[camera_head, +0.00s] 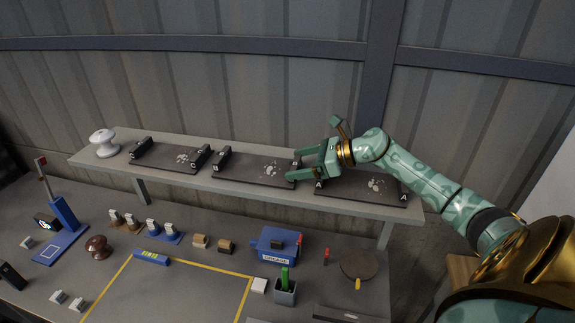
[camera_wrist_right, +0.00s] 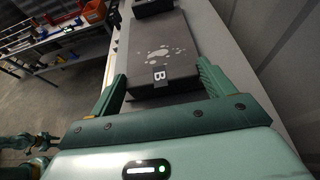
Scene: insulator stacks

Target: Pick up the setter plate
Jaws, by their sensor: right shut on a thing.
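Three dark setter plates with pale speckles and raised lettered end blocks lie in a row on the raised grey shelf (camera_head: 328,200). The middle setter plate, B (camera_head: 248,168), has my right gripper (camera_head: 294,163) at its right end. In the right wrist view, plate B (camera_wrist_right: 165,55) runs away between the fingers, with its B label near the palm. My right gripper is shut on that end of plate B. The plate looks level, at or very near the shelf surface; any gap beneath is hidden. My left gripper is not in view.
Setter plate C (camera_head: 172,156) lies left of plate B, and plate A (camera_head: 365,189) lies right, under my right arm. A white insulator (camera_head: 104,142) stands at the shelf's left end. The lower bench holds a blue grease box (camera_head: 276,244), small parts and a yellow-outlined area.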

